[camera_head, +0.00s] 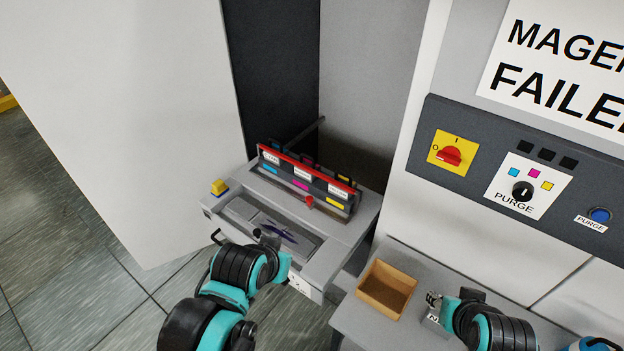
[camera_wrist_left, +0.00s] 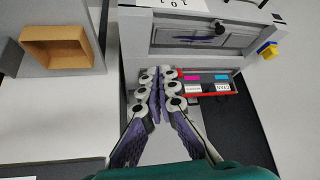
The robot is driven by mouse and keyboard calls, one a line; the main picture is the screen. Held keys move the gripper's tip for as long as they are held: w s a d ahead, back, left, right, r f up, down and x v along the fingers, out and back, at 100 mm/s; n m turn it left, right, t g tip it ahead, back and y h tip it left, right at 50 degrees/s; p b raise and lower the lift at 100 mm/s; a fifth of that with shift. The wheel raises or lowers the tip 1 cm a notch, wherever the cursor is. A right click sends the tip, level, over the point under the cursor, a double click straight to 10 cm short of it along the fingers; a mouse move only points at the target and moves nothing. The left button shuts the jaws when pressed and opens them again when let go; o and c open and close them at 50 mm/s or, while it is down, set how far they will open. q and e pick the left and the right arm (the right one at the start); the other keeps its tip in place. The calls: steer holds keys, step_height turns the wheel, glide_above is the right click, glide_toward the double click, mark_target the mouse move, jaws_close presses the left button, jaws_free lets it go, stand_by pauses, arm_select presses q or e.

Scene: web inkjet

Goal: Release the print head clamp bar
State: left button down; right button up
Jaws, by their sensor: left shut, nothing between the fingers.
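The print head carriage (camera_head: 305,180) shows a red bar (camera_head: 285,157) along its top, with cyan, magenta and yellow marked cartridges. A small red knob (camera_head: 309,202) sits at its front. The carriage also shows in the left wrist view (camera_wrist_left: 207,86), beyond my fingers. My left gripper (camera_head: 266,236) is in front of the carriage, over the pull-out unit. In the left wrist view my left gripper (camera_wrist_left: 158,88) is shut and empty, its purple-padded fingers together. My right gripper (camera_head: 433,299) is beside the tan bin; its finger gap is too small to judge.
A tan bin (camera_head: 370,302) stands on the grey shelf at right. A yellow block (camera_head: 219,187) sits at the unit's left corner. The panel holds a red rotary switch (camera_head: 451,155), a purge knob (camera_head: 522,191) and a blue button (camera_head: 599,215). A white door (camera_head: 130,110) stands left.

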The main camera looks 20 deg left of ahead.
arm_select(q)
steer(key=w+a+r+g, duration=0.1)
steer(key=w+r, duration=0.1)
steer(key=w, duration=0.6)
steer(key=w+r+g, duration=0.1)
steer(key=w+r, duration=0.2)
steer(key=w, duration=0.6)
steer(key=w+a+f, duration=0.1)
steer(key=w+f, duration=0.4)
steer(key=w, duration=0.2)
steer(key=w+a+f+m+g, duration=0.1)
steer(key=w+a+f, duration=0.1)
steer(key=w+f, duration=0.4)
steer(key=w+p, duration=0.1)
steer(key=w, duration=0.1)
steer(key=shift+w, duration=0.3)
arm_select(e)
step_height(320, 180, up, 2)
steer(key=shift+r, duration=0.15)
arm_select(q)
steer(key=shift+f, duration=0.2)
